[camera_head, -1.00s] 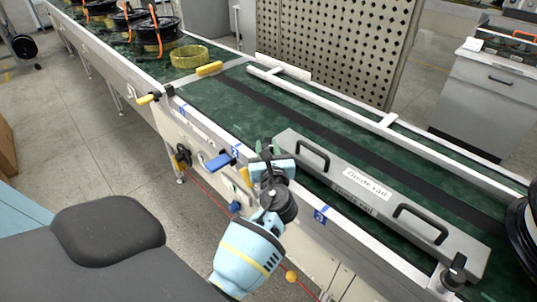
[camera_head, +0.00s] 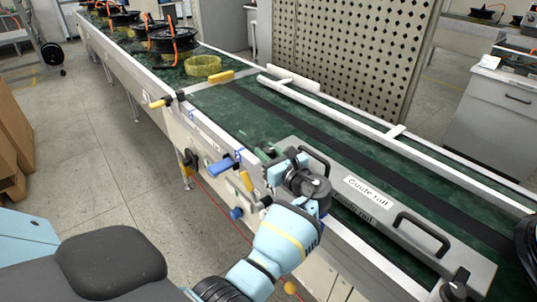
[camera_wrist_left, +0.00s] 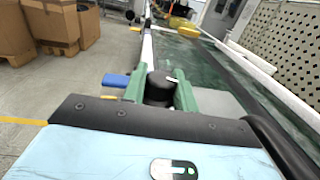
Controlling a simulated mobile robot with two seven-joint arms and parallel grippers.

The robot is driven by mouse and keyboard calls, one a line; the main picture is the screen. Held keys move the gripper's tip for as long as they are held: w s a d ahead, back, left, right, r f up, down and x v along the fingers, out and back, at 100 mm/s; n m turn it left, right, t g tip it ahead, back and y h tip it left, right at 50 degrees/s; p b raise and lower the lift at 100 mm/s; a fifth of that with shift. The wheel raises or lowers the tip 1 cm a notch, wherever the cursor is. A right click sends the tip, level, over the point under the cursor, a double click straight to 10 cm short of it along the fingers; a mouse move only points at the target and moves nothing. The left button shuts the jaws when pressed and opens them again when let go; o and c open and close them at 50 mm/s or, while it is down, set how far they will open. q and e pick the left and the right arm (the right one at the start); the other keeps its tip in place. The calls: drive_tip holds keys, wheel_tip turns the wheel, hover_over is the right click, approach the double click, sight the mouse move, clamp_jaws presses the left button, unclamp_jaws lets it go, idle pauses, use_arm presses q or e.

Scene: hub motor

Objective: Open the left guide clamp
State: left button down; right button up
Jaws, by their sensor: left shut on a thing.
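The grey guide rail (camera_head: 390,215), with two black handles and white labels, lies along the near side of the green conveyor. My left gripper (camera_head: 266,153) is at its left end, over the conveyor's near edge. In the left wrist view its two green fingers (camera_wrist_left: 158,92) are shut on the black knob of the left guide clamp (camera_wrist_left: 159,86), one on each side. The knob has a white mark on top. In the head view the gripper hides this clamp. Another black clamp (camera_head: 455,285) stands at the rail's right end. My right gripper is out of view.
A blue lever (camera_head: 225,163) and yellow-handled levers (camera_head: 160,103) project from the conveyor's near side. A yellow ring (camera_head: 203,66) and black wheels with orange cables (camera_head: 174,40) sit farther up the belt. A perforated panel (camera_head: 345,50) stands behind.

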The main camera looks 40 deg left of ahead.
use_arm(q)
drive_tip(key=shift+g, duration=0.3)
drive_tip(key=c, duration=1.1)
unclamp_jaws()
drive_tip(key=shift+v, duration=3.9)
